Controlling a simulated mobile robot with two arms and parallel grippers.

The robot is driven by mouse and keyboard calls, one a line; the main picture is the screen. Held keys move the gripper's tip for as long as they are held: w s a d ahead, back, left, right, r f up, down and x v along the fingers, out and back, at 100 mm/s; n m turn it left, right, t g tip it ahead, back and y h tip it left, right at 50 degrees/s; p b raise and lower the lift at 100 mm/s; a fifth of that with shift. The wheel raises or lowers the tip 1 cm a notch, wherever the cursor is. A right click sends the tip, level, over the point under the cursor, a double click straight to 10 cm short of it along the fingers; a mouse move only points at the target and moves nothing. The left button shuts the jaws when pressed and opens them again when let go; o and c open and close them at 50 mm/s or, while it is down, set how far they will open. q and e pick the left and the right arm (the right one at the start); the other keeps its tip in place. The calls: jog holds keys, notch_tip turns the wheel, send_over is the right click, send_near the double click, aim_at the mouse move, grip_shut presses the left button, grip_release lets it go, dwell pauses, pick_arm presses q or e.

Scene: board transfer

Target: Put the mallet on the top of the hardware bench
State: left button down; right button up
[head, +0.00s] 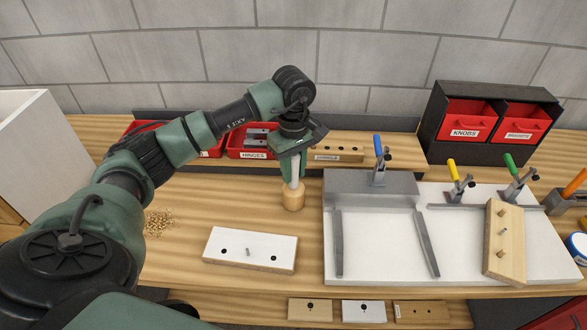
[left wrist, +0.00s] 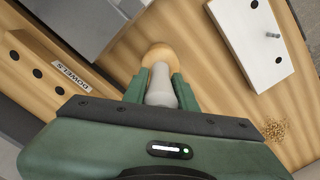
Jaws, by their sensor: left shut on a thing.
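My left gripper (head: 293,168) points down over the middle of the wooden hardware bench (head: 190,235). It is shut on the mallet (head: 293,198), around its pale handle, with the round wooden head hanging lowest. In the left wrist view the gripper (left wrist: 161,85) has one finger on each side of the handle, and the mallet's head (left wrist: 158,54) shows beyond the fingertips. The mallet looks upright, head down, at or just above the bench top. I cannot tell whether it touches. My right gripper is not in view.
A white drilled board (head: 250,250) lies in front of the mallet. A white fixture plate (head: 380,240) with rails and clamps is to the right. Red bins (head: 250,143) and a dowel block (head: 335,154) stand behind. Wood shavings (head: 160,221) lie left. Bare wood surrounds the mallet.

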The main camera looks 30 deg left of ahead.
pick_arm(q)
jog(key=shift+f, duration=0.1)
jog(key=c, duration=1.1)
grip_release()
jog(key=shift+r, duration=0.3)
notch_tip(320, 180, up, 6)
jog(key=shift+f+b, duration=0.1)
jog(key=shift+b, duration=1.1)
notch_tip(320, 180, up, 5)
jog(key=shift+f, duration=0.1)
jog(key=shift+r, duration=0.6)
